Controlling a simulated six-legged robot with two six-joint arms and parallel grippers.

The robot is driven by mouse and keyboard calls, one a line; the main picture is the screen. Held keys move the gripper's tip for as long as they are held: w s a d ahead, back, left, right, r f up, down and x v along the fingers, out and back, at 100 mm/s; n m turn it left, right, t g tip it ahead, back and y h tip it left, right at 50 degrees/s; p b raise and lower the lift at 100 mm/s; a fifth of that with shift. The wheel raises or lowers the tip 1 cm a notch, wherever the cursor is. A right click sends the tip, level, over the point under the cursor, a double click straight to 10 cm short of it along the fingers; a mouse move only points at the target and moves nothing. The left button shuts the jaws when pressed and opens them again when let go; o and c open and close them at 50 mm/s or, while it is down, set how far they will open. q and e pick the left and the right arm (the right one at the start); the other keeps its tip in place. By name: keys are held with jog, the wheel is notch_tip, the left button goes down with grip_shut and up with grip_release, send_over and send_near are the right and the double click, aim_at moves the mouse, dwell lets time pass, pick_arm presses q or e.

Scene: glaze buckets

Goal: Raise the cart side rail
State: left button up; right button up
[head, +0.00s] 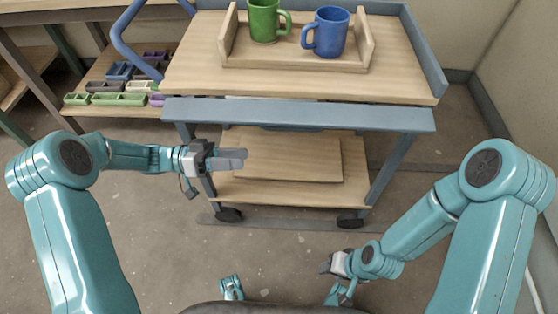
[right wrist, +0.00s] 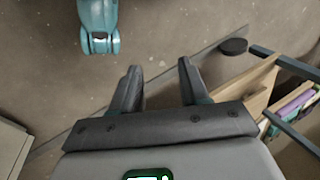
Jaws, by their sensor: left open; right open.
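The cart (head: 195,85) stands in front of me with a wooden top and a lower shelf. Its grey-blue side rail (head: 300,115) runs along the near edge, its face lying just below the level of the top. My left gripper (head: 243,158) is in front of the cart, below the rail at its left part, apart from it and empty. The picture shows its fingers nearly edge-on. My right gripper (head: 324,268) is low, near the floor in front of the cart. In the right wrist view its fingers (right wrist: 160,68) are spread with nothing between them.
A wooden tray (head: 290,65) on the cart top holds a green mug (head: 264,20) and a blue mug (head: 327,33). A raised grey-blue rail (head: 424,50) edges the right side. A shelf with small coloured trays (head: 118,99) stands left. The floor before the cart is clear.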

aim_at(280, 130)
pick_arm(q)
jog(key=w+a+r+m+h+b, duration=0.2)
jog(key=a+r+m+h+b, duration=0.15)
jog(key=m, duration=0.25)
jog(key=shift+n, duration=0.3)
jog(key=b+x, duration=0.1)
jog(key=x, duration=0.4)
jog(key=b+x, duration=0.1)
jog(key=x, duration=0.8)
jog(key=shift+d+f+b, duration=0.25)
jog(key=shift+d+b, duration=0.15)
jog(key=shift+d, duration=0.15)
pick_arm(e)
notch_tip(280, 130, down, 9)
jog(key=w, duration=0.2)
jog(key=shift+d+t, duration=0.3)
jog(key=shift+t, duration=0.1)
pick_arm(q)
grip_shut()
